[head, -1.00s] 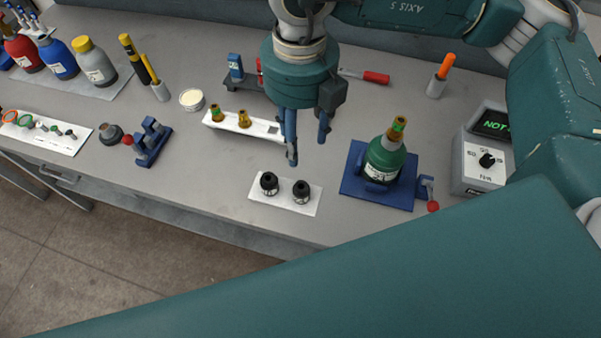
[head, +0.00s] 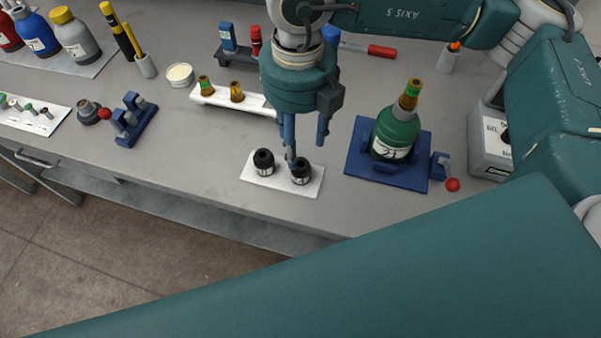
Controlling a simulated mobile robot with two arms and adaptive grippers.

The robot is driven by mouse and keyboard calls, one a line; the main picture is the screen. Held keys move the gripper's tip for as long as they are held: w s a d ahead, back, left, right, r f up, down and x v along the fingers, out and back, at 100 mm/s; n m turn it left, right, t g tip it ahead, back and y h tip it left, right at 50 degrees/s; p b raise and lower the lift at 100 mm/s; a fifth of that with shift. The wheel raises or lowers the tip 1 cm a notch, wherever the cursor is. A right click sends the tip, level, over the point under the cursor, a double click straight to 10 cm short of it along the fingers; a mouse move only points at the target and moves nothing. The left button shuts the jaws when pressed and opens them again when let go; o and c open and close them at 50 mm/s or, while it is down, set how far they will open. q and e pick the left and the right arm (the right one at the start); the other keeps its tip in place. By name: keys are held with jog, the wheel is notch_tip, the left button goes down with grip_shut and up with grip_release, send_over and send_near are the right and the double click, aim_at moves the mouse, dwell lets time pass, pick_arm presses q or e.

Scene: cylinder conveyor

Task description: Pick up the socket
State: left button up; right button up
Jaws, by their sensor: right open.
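Two short black sockets stand upright on a small white mat (head: 255,179): the left socket (head: 264,162) and the right socket (head: 301,174). My right gripper (head: 306,158) points down with its fingers apart and empty. One fingertip overlaps the top of the right socket in the picture; I cannot tell whether it touches. The other finger hangs to the right and a little behind. My left gripper is not in view.
A green bottle-like body (head: 397,132) stands in a blue fixture (head: 361,160) on the right. A white rack (head: 212,97) with brass-coloured parts lies behind. A blue clamp (head: 134,120) stands left. My arm covers the lower right.

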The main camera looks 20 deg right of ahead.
aim_at(300, 169)
notch_tip(300, 169, down, 4)
jog(key=shift+d+f+p, duration=0.1)
jog(key=shift+f+p, duration=0.1)
jog(key=shift+p, duration=0.25)
jog(key=f, duration=0.1)
jog(key=f+p, duration=0.1)
jog(key=f, duration=0.1)
jog(key=f+p, duration=0.1)
jog(key=f, duration=0.1)
jog(key=shift+s, duration=0.25)
jog(key=shift+f, duration=0.2)
grip_shut()
